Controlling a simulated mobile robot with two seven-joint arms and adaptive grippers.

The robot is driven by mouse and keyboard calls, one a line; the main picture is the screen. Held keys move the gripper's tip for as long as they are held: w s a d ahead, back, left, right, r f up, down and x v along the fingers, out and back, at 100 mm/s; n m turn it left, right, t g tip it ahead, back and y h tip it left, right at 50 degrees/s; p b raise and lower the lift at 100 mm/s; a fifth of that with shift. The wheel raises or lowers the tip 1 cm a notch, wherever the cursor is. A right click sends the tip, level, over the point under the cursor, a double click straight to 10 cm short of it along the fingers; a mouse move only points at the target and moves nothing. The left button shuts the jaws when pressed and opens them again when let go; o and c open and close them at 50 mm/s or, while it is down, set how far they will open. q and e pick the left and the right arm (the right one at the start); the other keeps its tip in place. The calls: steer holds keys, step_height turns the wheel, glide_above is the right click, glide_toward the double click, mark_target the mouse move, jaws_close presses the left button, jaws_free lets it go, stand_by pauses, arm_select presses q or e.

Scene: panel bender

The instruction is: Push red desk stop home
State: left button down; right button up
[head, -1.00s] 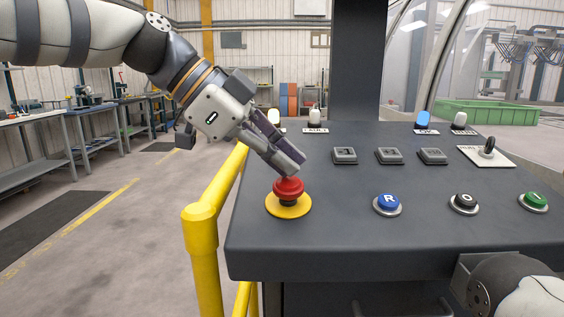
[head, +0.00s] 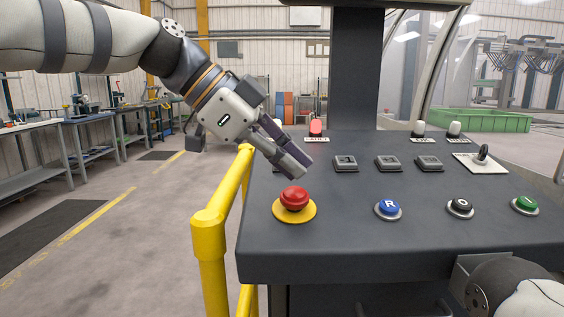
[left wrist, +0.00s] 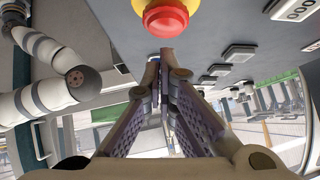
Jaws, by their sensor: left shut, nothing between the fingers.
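The red desk stop (head: 294,198) sits low on its yellow disc (head: 280,214) at the near left corner of the dark desk. No dark neck shows under its cap. In the left wrist view the red stop (left wrist: 165,18) is at the top, beyond the fingertips. My left gripper (head: 299,164) is shut and empty. It is tilted downward, a little above the stop and apart from it. Its closed fingers (left wrist: 166,56) also show in the left wrist view. My right gripper is not in view.
Blue (head: 388,207), black (head: 460,206) and green (head: 525,203) buttons line the desk's front. Square buttons (head: 388,163) and a switch plate (head: 481,162) are behind. A lamp (head: 316,127) glows red at the back. A yellow rail (head: 209,230) stands left of the desk.

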arm_select(q)
steer(key=v, duration=1.1)
steer(key=shift+d+r+b, duration=0.3)
steer(key=shift+r+b, duration=0.05)
steer(key=shift+r, duration=0.15)
steer(key=shift+s, duration=0.15)
